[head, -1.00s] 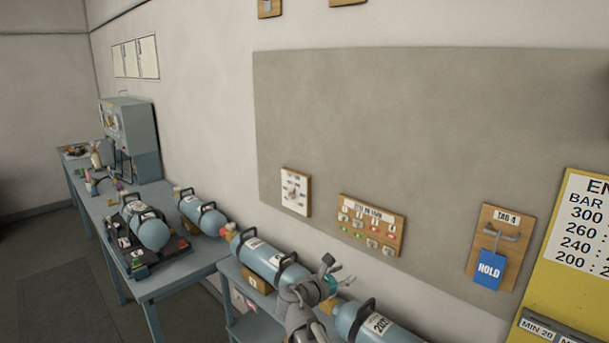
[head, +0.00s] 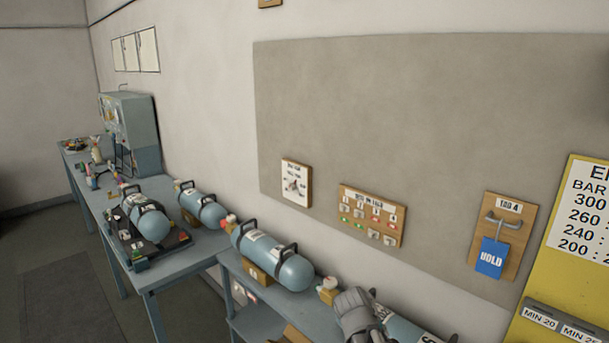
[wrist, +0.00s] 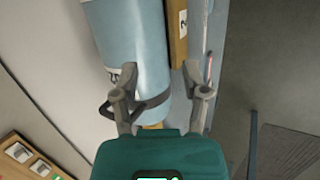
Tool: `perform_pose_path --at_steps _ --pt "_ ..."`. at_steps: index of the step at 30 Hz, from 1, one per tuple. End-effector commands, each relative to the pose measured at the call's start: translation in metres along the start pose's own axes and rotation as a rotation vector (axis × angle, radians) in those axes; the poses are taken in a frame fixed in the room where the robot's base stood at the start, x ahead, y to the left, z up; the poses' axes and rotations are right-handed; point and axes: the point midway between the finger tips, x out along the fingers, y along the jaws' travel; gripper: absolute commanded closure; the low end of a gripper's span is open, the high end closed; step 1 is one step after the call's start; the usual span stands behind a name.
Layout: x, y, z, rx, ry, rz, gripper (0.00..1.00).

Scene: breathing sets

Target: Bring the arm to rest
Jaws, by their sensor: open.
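My gripper (wrist: 160,88) is open and empty in the wrist view, its two fingers spread apart. In the head view my arm (head: 360,315) shows at the bottom, in front of the cylinder at the lower right (head: 405,329), and the fingers cannot be made out there.
Another blue cylinder (head: 275,262) with black handles lies on the near bench. Beyond it are a further cylinder (head: 203,208) and one on a black stand (head: 147,220). A blue HOLD tag (head: 490,257) hangs on the wall board (head: 420,120). Floor at the left is clear.

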Motion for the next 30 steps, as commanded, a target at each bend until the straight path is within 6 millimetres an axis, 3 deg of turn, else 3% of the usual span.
perform_pose_path --at_steps 4,12,18,30 --pt "0.011 -0.026 0.016 0.239 0.010 -0.187 0.43" --pt "0.013 -0.059 0.028 0.565 -0.014 -0.457 0.43" --pt "0.010 -0.067 0.029 0.647 -0.030 -0.528 0.43" --pt "0.009 -0.067 0.029 0.649 -0.029 -0.529 0.43"
